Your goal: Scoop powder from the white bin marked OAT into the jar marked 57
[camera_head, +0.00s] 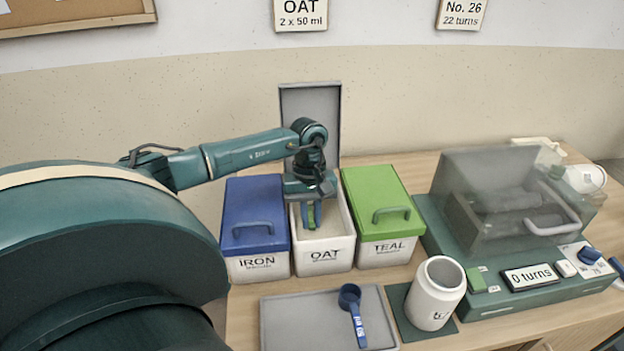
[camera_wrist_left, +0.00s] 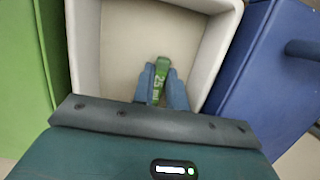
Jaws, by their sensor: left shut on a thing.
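The white bin marked OAT (camera_head: 324,258) stands open between two lidded bins, its grey lid (camera_head: 312,105) upright behind it. Pale powder fills its inside in the left wrist view (camera_wrist_left: 160,35). My left gripper (camera_head: 311,216) reaches down into this bin and is shut on a green handle, which also shows between the blue fingers (camera_wrist_left: 161,85) in the left wrist view. The handle's lower end is hidden, so I cannot see a scoop bowl. The white jar (camera_head: 436,296) stands open on a dark green mat, its number partly turned away. My right gripper is not in view.
The blue-lidded IRON bin (camera_head: 257,267) and green-lidded TEAL bin (camera_head: 388,252) flank the OAT bin closely. A blue scoop (camera_head: 352,310) lies on a grey tray (camera_head: 285,325) in front. A machine with a clear hood (camera_head: 505,195) and display reading "0 turns" (camera_head: 531,277) stands right.

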